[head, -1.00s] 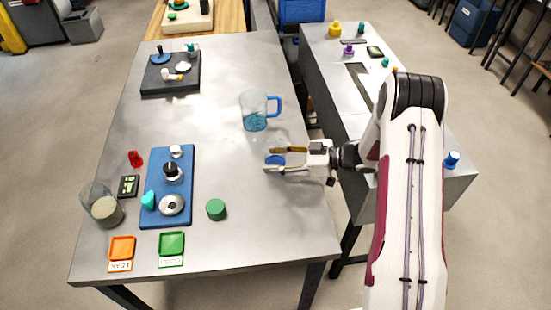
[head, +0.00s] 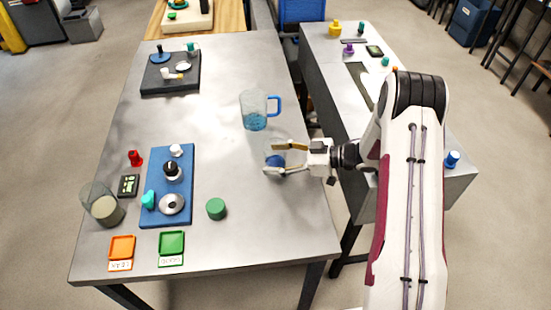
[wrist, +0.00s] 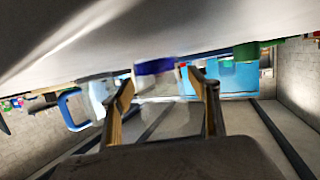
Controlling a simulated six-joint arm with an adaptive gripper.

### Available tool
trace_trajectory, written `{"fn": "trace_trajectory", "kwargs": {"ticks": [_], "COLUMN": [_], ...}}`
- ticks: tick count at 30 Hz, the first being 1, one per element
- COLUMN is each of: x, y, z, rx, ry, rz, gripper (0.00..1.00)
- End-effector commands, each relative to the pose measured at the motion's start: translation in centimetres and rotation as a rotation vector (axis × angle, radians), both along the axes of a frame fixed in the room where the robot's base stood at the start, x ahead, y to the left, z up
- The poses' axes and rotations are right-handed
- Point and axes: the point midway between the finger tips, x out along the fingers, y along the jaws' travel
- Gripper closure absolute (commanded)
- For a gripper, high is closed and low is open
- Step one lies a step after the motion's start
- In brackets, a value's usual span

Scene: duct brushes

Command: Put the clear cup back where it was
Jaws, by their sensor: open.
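The clear cup (head: 275,160), with blue at its bottom, appears to stand upright on the grey table near its right edge. My gripper (head: 270,158) reaches in from the right, with one finger on each side of the cup. The fingers are open, and part of the cup is hidden behind them. In the wrist view, which looks upside down, the cup (wrist: 165,110) shows as a faint see-through shape with a blue band, between the open fingertips (wrist: 162,85). Whether a finger still touches it, I cannot tell.
A clear jug with a blue handle (head: 255,112) stands just behind the cup. A green cylinder (head: 216,209) and a blue board of parts (head: 180,215) lie to the left. Another clear container (head: 103,205) stands at the far left. The table's front right is bare.

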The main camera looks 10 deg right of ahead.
Motion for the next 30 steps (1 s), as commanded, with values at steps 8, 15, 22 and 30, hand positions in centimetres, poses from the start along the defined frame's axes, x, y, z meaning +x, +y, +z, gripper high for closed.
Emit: {"fn": "trace_trajectory", "kwargs": {"ticks": [8,15,22,30], "x": [-1.0,-1.6,-1.6,-1.7], "y": [-2.9,-4.3,-4.3,-4.3], "z": [0.9,2.9,5.6,7.8], "rx": [0.000,0.000,-0.001,0.001], "ry": [-0.001,-0.003,-0.003,-0.001], "rz": [-0.004,-0.001,0.000,-0.001], "gripper": [0.39,0.39,0.39,0.39]}}
